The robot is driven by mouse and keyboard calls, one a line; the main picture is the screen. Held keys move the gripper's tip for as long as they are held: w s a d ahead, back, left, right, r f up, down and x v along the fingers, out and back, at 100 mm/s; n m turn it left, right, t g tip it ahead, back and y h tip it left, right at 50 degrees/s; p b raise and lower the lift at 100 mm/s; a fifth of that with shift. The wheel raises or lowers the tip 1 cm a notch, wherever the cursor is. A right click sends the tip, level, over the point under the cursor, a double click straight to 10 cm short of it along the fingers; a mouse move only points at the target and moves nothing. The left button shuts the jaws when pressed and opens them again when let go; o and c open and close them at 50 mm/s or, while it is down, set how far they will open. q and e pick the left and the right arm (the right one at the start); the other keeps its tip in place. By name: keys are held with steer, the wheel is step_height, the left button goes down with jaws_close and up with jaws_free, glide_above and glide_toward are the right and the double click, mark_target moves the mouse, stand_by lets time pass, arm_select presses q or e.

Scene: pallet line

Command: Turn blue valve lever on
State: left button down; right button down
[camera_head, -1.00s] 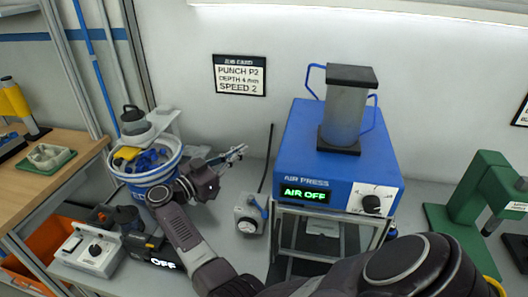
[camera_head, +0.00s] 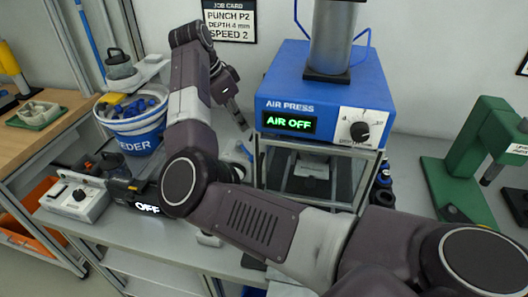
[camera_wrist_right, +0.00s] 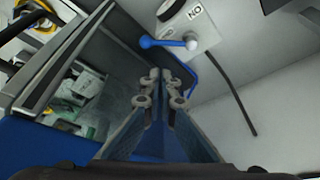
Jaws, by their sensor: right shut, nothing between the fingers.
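In the head view, my right arm hides most of the valve, left of the press. My right gripper (camera_head: 241,122) points down just above the valve area. Its fingers (camera_wrist_right: 163,88) are shut and empty, apart from the lever, which lies beyond the tips in the right wrist view. My left gripper is not in view.
The blue air press (camera_head: 326,85) reads AIR OFF and stands close right of my gripper. A striped feeder bowl (camera_head: 132,135) and a grey control box (camera_head: 78,200) are to the left. A green press (camera_head: 470,150) stands at the right.

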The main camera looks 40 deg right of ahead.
mark_target(246, 151)
steer(key=shift+a+y, duration=0.3)
steer(key=p+x, duration=0.2)
steer(key=x, duration=0.7)
steer(key=shift+r+p, duration=0.1)
steer(key=shift+p, duration=0.2)
steer(key=shift+d+f, duration=0.2)
steer(key=shift+f, duration=0.35)
steer(key=shift+w, duration=0.1)
